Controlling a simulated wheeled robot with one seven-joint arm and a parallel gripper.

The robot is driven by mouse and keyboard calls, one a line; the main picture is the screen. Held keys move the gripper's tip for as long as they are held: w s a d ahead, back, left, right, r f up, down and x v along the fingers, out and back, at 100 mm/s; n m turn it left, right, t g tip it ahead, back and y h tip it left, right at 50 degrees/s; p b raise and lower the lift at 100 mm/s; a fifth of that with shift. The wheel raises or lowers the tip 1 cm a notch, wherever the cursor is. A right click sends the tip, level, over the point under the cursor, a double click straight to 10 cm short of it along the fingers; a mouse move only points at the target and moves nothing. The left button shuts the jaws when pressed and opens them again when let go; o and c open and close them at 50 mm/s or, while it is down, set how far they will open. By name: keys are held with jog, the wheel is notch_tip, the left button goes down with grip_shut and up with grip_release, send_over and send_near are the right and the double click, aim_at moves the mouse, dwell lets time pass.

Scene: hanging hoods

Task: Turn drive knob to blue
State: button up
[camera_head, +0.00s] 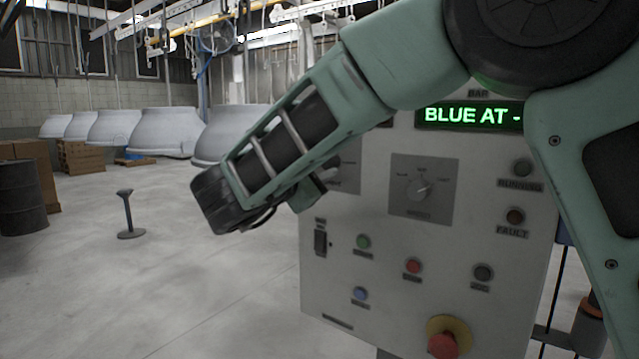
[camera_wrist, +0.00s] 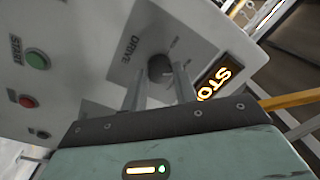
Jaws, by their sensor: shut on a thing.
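The drive knob (camera_wrist: 160,68) is a dark round knob on a grey plate marked DRIVE, seen in the wrist view. My gripper (camera_wrist: 159,72) has a finger on either side of it and is shut on it. The position marks beside the knob are too blurred to read, and I cannot tell which one it points to. In the head view my forearm and gripper (camera_head: 312,190) cover the knob; only part of its grey plate (camera_head: 347,172) shows.
The control panel (camera_head: 330,270) has a second dial (camera_head: 420,188), several buttons, and a red emergency stop (camera_head: 442,345). An amber display (camera_wrist: 218,82) shows "STO". Open floor lies left, with a black post (camera_head: 128,212) and barrel (camera_head: 22,198).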

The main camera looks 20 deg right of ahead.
dwell(0.4)
jog(key=o, duration=1)
jog(key=b+v, duration=0.3)
jog(key=v, duration=1.4)
jog(key=shift+s+a+b, duration=0.1)
jog(key=shift+a+b, duration=0.15)
jog(key=shift+b, duration=0.15)
